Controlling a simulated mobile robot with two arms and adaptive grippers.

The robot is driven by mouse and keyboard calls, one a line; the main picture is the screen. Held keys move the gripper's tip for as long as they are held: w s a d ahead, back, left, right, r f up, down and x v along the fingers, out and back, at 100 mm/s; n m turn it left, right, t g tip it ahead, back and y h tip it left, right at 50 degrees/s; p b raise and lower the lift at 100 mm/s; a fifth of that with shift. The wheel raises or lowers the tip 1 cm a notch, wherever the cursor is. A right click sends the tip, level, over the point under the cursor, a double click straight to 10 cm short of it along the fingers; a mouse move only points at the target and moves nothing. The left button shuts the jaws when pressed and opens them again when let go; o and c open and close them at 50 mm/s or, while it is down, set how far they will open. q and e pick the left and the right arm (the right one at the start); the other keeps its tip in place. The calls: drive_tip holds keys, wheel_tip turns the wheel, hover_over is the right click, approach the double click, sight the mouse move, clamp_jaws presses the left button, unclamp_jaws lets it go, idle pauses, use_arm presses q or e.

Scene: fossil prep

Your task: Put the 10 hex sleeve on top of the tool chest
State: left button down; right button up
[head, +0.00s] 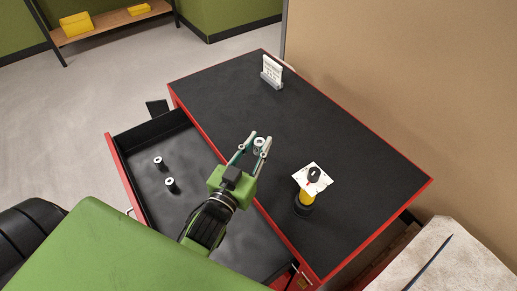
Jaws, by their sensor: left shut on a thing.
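My left gripper (260,140) is over the black top of the red tool chest (320,130). It is shut on a small silver socket-like sleeve (259,147), which sits between its fingers. Its size marking is too small to read. I cannot tell whether the sleeve touches the chest top. Two similar sleeves stand in the open drawer, one further back (158,163) and one nearer (171,185). My right gripper is not in view.
The open drawer (135,130) sticks out to the left of the chest. A yellow and black item with a white card (313,178) stands on the top's right part. A small white sign (271,70) stands at the far end. The top between them is clear.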

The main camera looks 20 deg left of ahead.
sight(258, 152)
use_arm(q)
drive_tip(key=w+f, duration=0.1)
drive_tip(key=f, duration=0.1)
drive_tip(key=w+a+f, duration=0.1)
drive_tip(key=w+f, duration=0.1)
drive_tip(key=shift+a, duration=0.1)
wheel_tip(258, 152, down, 3)
drive_tip(key=shift+w+a+r, duration=0.1)
drive_tip(key=shift+w, duration=0.05)
drive_tip(key=shift+f, duration=0.3)
drive_tip(key=shift+f, duration=0.15)
drive_tip(key=c, duration=1.8)
unclamp_jaws()
